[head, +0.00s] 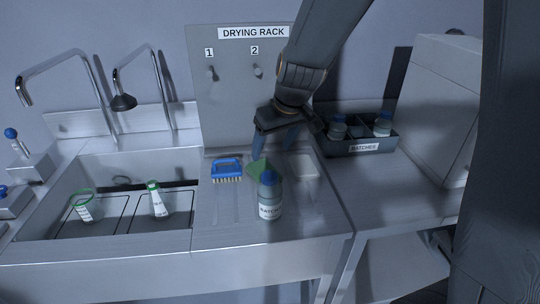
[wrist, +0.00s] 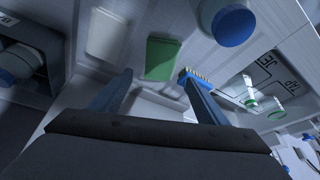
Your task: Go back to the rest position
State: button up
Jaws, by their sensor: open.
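My gripper (head: 275,148) is open and empty, pointing down above the back of the steel drainboard beside the sink. In the wrist view its two blue fingers (wrist: 160,98) are spread apart with nothing between them. A bottle with a blue cap and a "BATCH" label (head: 270,204) stands upright at the front of the drainboard, apart from the gripper; its blue cap (wrist: 234,26) shows in the wrist view. A green sponge (wrist: 162,58) lies near the fingers, partly hidden behind the bottle in the head view. A blue brush (head: 227,168) lies left of it.
A white block (head: 304,166) lies right of the sponge. A dark "BATCHES" tray (head: 372,149) with two bottles stands at the right, next to a large grey box (head: 434,105). The drying rack panel (head: 230,105) with two pegs rises behind. The sink at left holds two green-ringed items (head: 156,202).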

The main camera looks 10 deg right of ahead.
jog(key=shift+s+d+r, duration=0.1)
jog(key=shift+s+r, duration=0.1)
jog(key=shift+r, duration=0.3)
